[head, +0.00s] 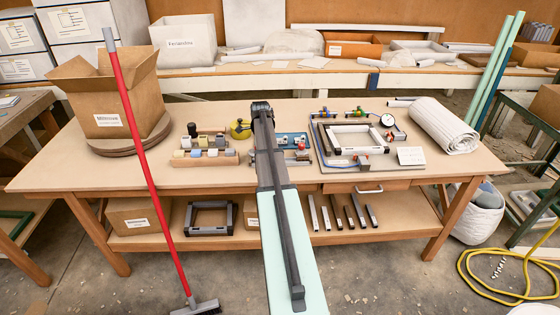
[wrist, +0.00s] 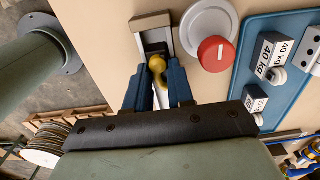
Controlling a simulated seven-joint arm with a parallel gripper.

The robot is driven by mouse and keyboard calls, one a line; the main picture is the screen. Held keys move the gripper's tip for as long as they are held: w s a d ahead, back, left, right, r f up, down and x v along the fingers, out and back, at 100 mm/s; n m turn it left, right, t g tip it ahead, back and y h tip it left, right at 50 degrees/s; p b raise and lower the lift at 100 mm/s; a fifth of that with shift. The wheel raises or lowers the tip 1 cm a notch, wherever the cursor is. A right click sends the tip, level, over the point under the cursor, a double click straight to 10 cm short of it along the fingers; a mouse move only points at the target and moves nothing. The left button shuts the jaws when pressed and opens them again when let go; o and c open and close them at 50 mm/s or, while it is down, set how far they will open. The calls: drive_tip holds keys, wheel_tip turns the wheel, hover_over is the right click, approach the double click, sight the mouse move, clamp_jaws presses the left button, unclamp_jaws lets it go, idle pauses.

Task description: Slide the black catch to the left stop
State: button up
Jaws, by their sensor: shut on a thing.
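In the wrist view, a grey metal slot piece (wrist: 152,28) with a dark top end sits on the tan bench. Inside it shows a small dark part, probably the black catch (wrist: 155,47), with a yellow rounded knob (wrist: 157,64) at its near end. My gripper (wrist: 157,78) has its blue fingers on either side of the yellow knob and is shut on it. The fingers and knob hide much of the catch and slot, so its distance from either stop cannot be told. In the head view my own arm covers the gripper and the catch.
Right of the slot are a red knob (wrist: 216,54) on a silver disc and a blue tray (wrist: 262,80) with weights marked 40 kg. In the head view, a block rack (head: 205,156) stands left of my arm and a framed fixture (head: 362,140) stands right.

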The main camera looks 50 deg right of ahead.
drive_tip(key=shift+w+a, duration=0.1)
drive_tip(key=shift+w, duration=0.05)
drive_tip(key=shift+w+a, duration=0.55)
drive_tip(key=o, duration=0.9)
drive_tip(key=shift+c, duration=1.1)
drive_tip(key=shift+r, duration=0.2)
drive_tip(key=shift+r, duration=3.35)
